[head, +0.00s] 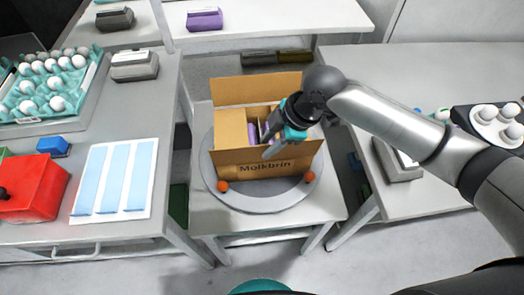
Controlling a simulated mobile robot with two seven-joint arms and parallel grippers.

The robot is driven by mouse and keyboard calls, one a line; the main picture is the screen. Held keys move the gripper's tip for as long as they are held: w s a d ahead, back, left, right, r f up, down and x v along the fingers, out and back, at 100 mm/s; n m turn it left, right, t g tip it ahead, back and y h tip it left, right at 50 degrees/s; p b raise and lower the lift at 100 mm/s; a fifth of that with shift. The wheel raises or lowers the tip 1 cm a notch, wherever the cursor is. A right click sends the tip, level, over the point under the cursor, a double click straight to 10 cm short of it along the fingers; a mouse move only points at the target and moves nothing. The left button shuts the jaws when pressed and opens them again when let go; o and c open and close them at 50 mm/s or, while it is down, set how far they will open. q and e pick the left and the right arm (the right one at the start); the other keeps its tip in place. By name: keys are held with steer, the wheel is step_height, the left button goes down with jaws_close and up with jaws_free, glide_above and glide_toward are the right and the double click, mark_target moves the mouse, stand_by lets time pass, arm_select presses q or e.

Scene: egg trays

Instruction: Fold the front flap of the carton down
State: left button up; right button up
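A brown cardboard carton (245,165) stands on a round grey turntable on the middle table. Its front face bears the word "Molkbrin"; I cannot tell where the front wall ends and the front flap begins. The back flap (240,90) stands up. A left panel (231,129) lies across part of the opening, and a purple item (252,133) shows inside. My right gripper (272,143) is over the opening, close behind the carton's front edge. Its fingertips partly overlap in view, and I cannot tell whether they touch the carton. My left gripper is not in view.
Orange balls sit at the front left (222,186) and front right (310,176) of the turntable (265,203). An egg tray (30,108), a red box (35,190) and a blue-striped panel (116,180) lie on the left table. My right arm spans the right side.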

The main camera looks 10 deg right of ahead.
mark_target(262, 151)
steer(key=shift+b+x, duration=0.3)
steer(key=shift+x, duration=1.75)
steer(key=shift+c, duration=0.3)
jaws_close()
